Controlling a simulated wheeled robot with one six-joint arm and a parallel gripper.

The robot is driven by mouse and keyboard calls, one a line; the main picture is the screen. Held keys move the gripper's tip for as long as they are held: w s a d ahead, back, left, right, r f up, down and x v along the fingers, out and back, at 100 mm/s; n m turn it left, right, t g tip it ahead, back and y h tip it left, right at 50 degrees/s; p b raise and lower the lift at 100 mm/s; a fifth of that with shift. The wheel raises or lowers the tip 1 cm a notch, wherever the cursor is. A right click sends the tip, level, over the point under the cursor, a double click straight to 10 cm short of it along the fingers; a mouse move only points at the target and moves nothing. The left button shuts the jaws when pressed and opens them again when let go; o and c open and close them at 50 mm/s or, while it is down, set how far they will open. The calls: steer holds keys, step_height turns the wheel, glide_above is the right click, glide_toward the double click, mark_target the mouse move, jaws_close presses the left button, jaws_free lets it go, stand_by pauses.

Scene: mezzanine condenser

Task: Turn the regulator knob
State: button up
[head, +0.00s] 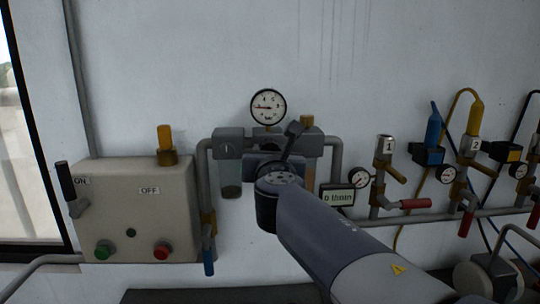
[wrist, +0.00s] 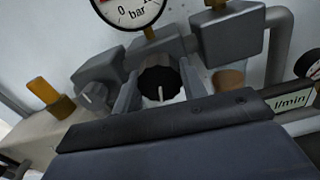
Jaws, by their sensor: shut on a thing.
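The black ribbed regulator knob (wrist: 160,78) shows in the wrist view with a white mark on its face. My gripper (wrist: 159,86) is shut on it, one grey finger on each side. In the head view my arm and wrist hide the knob and most of my gripper. The grey regulator unit (head: 229,143) is on the wall behind them. The round pressure gauge (head: 268,106) is above it, and its lower part also shows in the wrist view (wrist: 128,10). Its needle points to the left, near the low part of the scale.
A control box (head: 140,225) with green and red buttons and an ON/OFF lever is at left. A flow display (head: 338,197) reading 0 l/min is right of the regulator. Pipes, valves with red handles (head: 416,204) and small gauges crowd the right wall.

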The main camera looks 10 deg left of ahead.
steer(key=m+b, duration=0.2)
steer(key=m, duration=0.2)
steer(key=shift+f+b, duration=0.15)
steer(key=shift+b, duration=0.15)
steer(key=m+b, duration=0.2)
steer(key=m, duration=0.2)
steer(key=shift+m+b, duration=0.35)
steer(key=shift+m, duration=0.05)
steer(key=m+b, duration=0.3)
steer(key=m, duration=0.1)
steer(key=m+b, duration=0.2)
steer(key=m, duration=0.2)
steer(key=m+b, duration=0.3)
steer(key=m, duration=0.1)
steer(key=shift+m, duration=0.3)
steer(key=m+b, duration=0.2)
steer(key=m, duration=0.1)
steer(key=shift+m, duration=0.3)
steer(key=m+b, duration=0.1)
steer(key=m, duration=0.2)
steer(key=shift+m+b, duration=0.3)
steer(key=shift+b, duration=0.05)
steer(key=shift+m+b, duration=0.75)
steer(key=shift+m, duration=1.15)
